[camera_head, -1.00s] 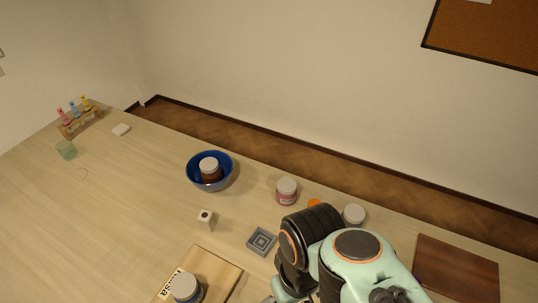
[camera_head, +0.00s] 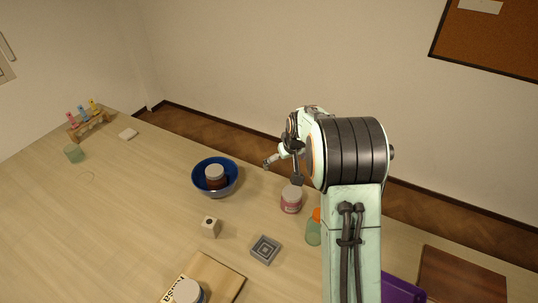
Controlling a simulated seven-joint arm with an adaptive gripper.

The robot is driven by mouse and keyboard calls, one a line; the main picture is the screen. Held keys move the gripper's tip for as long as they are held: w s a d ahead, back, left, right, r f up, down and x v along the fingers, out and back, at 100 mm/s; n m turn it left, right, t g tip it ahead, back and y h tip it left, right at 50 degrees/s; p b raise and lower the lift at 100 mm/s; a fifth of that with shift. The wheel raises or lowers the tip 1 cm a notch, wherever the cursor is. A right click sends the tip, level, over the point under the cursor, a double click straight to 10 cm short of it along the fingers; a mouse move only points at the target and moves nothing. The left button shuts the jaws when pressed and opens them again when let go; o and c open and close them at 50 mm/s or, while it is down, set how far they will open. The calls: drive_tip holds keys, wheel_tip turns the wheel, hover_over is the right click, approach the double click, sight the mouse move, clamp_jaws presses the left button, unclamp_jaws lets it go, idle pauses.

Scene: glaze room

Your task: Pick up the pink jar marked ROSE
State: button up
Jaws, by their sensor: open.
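The pink jar (camera_head: 291,203) with a pale lid stands upright on the table, right of the blue bowl. Its label is too small to read. My gripper (camera_head: 281,172) is open and empty, with its fingers spread just above and behind the jar's lid in the picture. One finger is to the left of the jar and the other overlaps the view close over the lid. I cannot tell whether it touches the lid.
A blue bowl (camera_head: 230,189) holds a brown jar (camera_head: 215,177). A green bottle (camera_head: 313,234) with an orange cap stands close right of the pink jar. A grey square dish (camera_head: 265,250), a white block (camera_head: 211,227) and a wooden board (camera_head: 225,275) lie in front. The left table is mostly clear.

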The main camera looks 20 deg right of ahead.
sight(292, 192)
drive_tip(key=shift+m+g, duration=0.3)
drive_tip(key=shift+g, duration=0.6)
drive_tip(key=f, duration=0.2)
drive_tip(key=s+d+f, duration=0.1)
drive_tip(key=f, duration=0.2)
drive_tip(key=s+d+f, duration=0.1)
drive_tip(key=f, duration=0.2)
drive_tip(key=shift+s+d+f, duration=0.1)
drive_tip(key=shift+s+f, duration=0.05)
drive_tip(key=shift+f, duration=0.05)
drive_tip(key=x, duration=0.6)
drive_tip(key=shift+f, duration=0.1)
drive_tip(key=c, duration=1.3)
